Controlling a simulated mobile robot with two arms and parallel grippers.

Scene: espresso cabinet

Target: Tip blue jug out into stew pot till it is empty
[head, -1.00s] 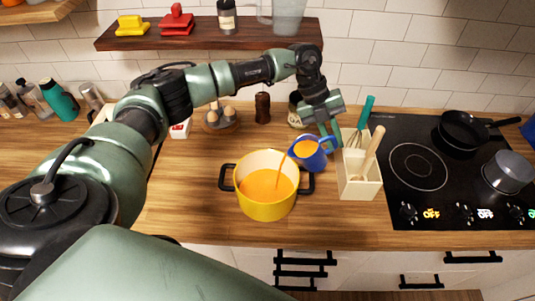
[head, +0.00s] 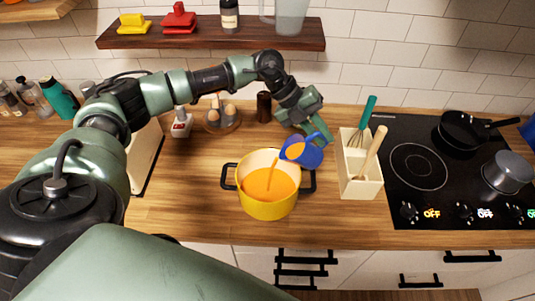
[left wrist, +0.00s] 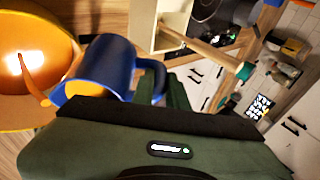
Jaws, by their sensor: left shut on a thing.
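The blue jug (head: 306,154) is tilted to the left above the right rim of the yellow stew pot (head: 267,209). A stream of orange liquid runs from its lip into the pot, where orange liquid covers the inside. My left gripper (head: 314,135) is shut on the jug and holds it up from behind. In the left wrist view the jug (left wrist: 112,62) leans over the pot (left wrist: 45,22), its handle at the gripper (left wrist: 172,92). Orange shows inside the jug's mouth; how much is left I cannot tell. My right gripper is not in view.
The black cooktop (head: 416,205) lies further right, with a pan (head: 459,132) and a grey pot (head: 507,173).

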